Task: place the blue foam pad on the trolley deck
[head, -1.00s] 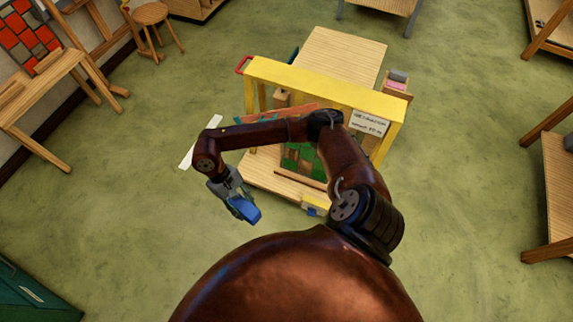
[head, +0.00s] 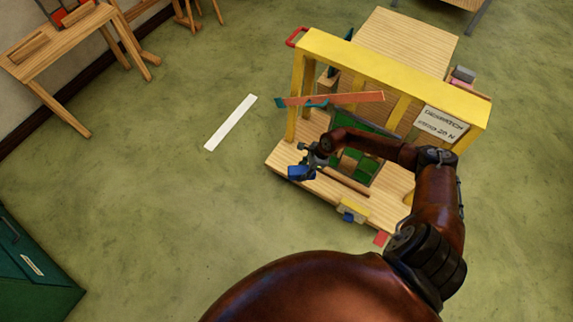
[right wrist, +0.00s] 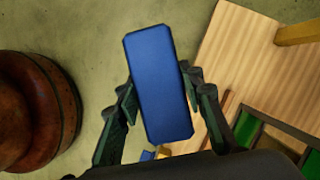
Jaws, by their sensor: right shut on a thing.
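The blue foam pad (head: 299,174) is in my right gripper (head: 307,167), near the front left part of the wooden trolley deck (head: 325,187). In the right wrist view the pad (right wrist: 160,75) is a blue rectangular block between the two fingers, which are shut on it. Its far end shows against the green floor and the deck (right wrist: 240,65) lies to its right. The pad appears to be above the deck's edge; its exact height is unclear. My left gripper is out of view.
A yellow frame (head: 380,73) with a sign (head: 440,122) spans the trolley. An orange bar (head: 350,98) and a green panel (head: 387,146) are at the frame. A yellow block (head: 352,207) is at the deck's front edge. A white strip (head: 231,122) lies on the clear floor.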

